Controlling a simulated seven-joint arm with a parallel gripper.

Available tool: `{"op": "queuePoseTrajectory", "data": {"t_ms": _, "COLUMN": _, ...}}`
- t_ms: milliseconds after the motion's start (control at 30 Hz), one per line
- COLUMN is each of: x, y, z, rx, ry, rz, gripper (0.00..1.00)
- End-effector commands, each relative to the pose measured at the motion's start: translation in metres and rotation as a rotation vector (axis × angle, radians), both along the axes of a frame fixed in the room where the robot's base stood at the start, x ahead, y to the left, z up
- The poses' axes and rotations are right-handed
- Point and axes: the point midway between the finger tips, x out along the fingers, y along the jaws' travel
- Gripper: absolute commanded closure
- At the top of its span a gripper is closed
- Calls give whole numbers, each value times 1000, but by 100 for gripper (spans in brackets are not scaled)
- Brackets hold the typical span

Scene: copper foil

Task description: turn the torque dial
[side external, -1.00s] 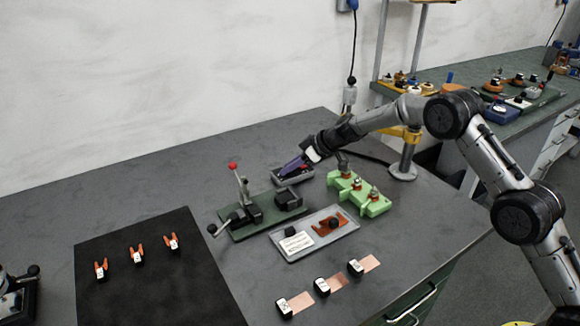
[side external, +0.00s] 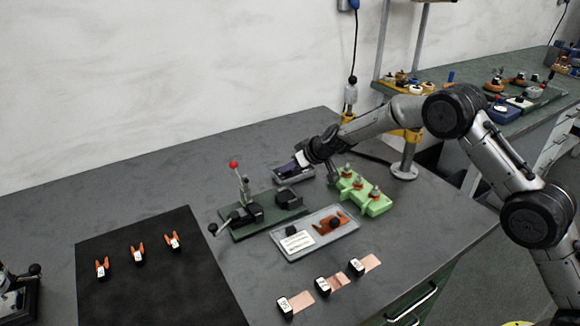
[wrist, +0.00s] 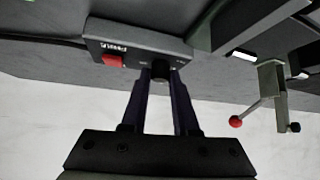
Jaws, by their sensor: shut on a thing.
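The torque dial (wrist: 160,84) is a small dark knob on the front of a grey box (wrist: 140,38), which also carries a red button (wrist: 112,60) and a small white-lettered label. My gripper (wrist: 160,72) has its dark purple fingers on both sides of the dial and is shut on it. In the side view the grey box (side external: 306,176) sits at the back of the bench, and my gripper (side external: 293,166) reaches it from the upper right. There the fingers hide the dial, so its setting cannot be read.
A green base with a red-knobbed lever (side external: 234,165) stands just in front of the box. A light green block with several knobs (side external: 376,208) is to the right. A grey tray (side external: 286,251) lies nearer.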

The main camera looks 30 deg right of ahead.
Motion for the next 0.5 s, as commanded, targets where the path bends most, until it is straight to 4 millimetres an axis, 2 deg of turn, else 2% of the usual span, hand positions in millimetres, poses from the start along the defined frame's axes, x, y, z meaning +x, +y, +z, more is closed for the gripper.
{"op": "queuePoseTrajectory", "data": {"t_ms": 467, "x": -1, "y": -1, "z": -1, "rx": 0, "ry": 2, "rz": -10, "gripper": 100}}
{"op": "queuePoseTrajectory", "data": {"t_ms": 500, "x": -1, "y": -1, "z": -1, "rx": -1, "ry": 2, "rz": -11, "gripper": 70}}
